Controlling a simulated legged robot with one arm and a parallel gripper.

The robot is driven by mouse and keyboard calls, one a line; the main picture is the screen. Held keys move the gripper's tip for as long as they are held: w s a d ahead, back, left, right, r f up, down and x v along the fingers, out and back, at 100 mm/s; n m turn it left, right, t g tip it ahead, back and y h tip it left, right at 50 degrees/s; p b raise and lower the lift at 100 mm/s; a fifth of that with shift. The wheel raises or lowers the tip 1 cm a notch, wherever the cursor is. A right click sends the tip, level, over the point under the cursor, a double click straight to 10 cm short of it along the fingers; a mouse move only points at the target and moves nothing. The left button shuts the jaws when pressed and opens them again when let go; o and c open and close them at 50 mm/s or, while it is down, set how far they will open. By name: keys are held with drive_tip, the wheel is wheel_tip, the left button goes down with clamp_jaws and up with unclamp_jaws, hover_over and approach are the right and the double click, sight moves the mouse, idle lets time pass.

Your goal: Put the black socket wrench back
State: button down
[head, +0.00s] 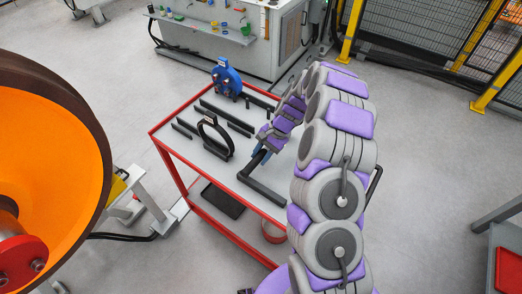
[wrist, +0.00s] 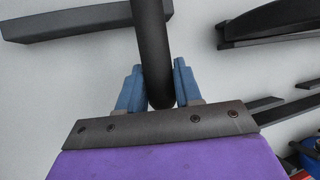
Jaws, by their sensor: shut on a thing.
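The black socket wrench shows as a dark round bar (wrist: 152,50) in the wrist view, its near end between the two blue fingers. My gripper (wrist: 159,88) is shut on that end. In the head view my gripper (head: 261,152) is low over the right part of the red-framed cart (head: 196,172), and the wrench (head: 251,170) runs from it toward the front edge. A thick black bar (head: 268,193) lies at the wrench's far end; I cannot tell whether they are joined or only touching. My arm hides the cart's right side.
The grey cart top also holds a black ring on a stand (head: 215,136), a blue tool with red parts (head: 227,78) and several black bars (head: 226,117). A large orange wheel (head: 45,160) stands at left. A grey workbench (head: 240,40) stands behind. Open floor lies right of my arm.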

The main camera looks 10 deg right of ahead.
drive_tip(key=shift+f, duration=0.95)
drive_tip(key=c, duration=0.7)
unclamp_jaws()
drive_tip(key=p+v, duration=0.2)
drive_tip(key=v, duration=1.5)
drive_tip(key=shift+d+r+p, duration=0.1)
drive_tip(key=shift+p, duration=0.25)
